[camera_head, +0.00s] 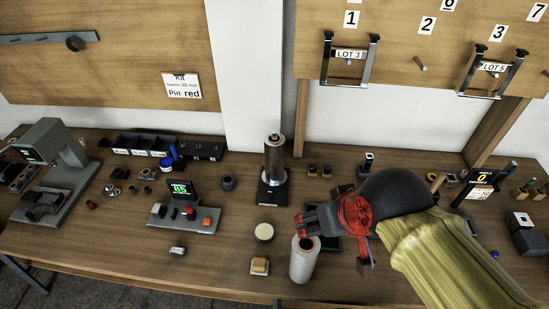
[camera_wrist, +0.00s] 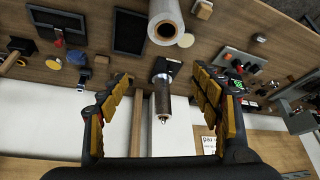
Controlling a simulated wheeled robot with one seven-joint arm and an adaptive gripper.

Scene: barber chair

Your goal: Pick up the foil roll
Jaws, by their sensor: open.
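A pale silvery roll with a dark hollow core, which looks like the foil roll (camera_head: 303,264), stands upright near the table's front edge. It also shows at the top of the wrist view (camera_wrist: 168,24). My gripper (camera_head: 333,238) is open and empty, above and to the right of the roll in the head view. In the wrist view my spread fingers (camera_wrist: 163,84) frame a metal cylinder on a black stand, with the roll beyond the fingertips and not between them. The roll's lower part is cut off in the wrist view.
The metal cylinder (camera_head: 274,160) stands on its black base behind the roll. A round cream lid (camera_head: 263,232) and a small tan block (camera_head: 260,266) lie left of the roll. A dark flat tray (camera_head: 325,243) is close on its right. Devices line the table (camera_head: 110,249).

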